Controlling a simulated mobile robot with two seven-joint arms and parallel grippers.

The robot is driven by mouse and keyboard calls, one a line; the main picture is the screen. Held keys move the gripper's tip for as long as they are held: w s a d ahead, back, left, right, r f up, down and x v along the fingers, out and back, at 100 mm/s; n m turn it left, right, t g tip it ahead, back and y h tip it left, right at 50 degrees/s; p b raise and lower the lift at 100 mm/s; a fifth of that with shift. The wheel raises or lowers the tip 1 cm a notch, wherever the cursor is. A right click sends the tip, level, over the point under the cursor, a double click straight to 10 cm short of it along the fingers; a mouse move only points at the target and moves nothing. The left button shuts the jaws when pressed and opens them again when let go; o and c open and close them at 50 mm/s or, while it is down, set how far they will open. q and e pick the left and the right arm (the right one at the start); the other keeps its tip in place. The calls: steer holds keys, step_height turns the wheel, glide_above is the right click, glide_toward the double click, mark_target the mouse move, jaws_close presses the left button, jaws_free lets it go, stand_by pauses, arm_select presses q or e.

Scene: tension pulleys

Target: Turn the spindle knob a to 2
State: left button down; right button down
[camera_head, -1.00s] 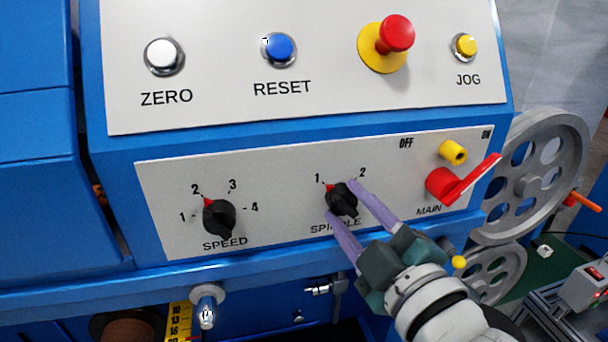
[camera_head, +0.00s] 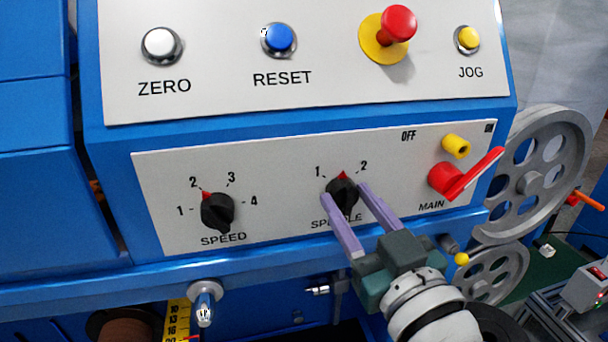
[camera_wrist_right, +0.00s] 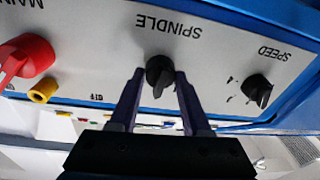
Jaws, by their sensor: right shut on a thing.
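The black spindle knob (camera_head: 343,187) with a red pointer sits on the lower white panel above the partly covered SPINDLE label. Its pointer aims upward between the marks 1 and 2. My right gripper (camera_head: 347,193) is shut on the knob, one purple finger on each side. The right wrist view also shows the knob (camera_wrist_right: 159,68) between the two fingers, with the fingertips at its sides. My left gripper is not in view.
The black speed knob (camera_head: 217,212) is to the left, its pointer near 2. The red main switch handle (camera_head: 468,178) and a yellow knob (camera_head: 456,147) are close on the right. Above are the white (camera_head: 161,46), blue (camera_head: 279,39), red (camera_head: 399,23) and yellow (camera_head: 468,39) buttons.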

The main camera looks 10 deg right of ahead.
steer(key=m+h, duration=0.1)
steer(key=m, duration=0.5)
steer(key=shift+f+m+t+b, duration=0.1)
steer(key=shift+m+t+b, duration=0.2)
steer(key=shift+m+b, duration=0.1)
steer(key=shift+m+h, duration=0.4)
steer(key=shift+m, duration=0.9)
steer(key=shift+c, duration=1.8)
jaws_free()
steer(key=shift+s, duration=0.1)
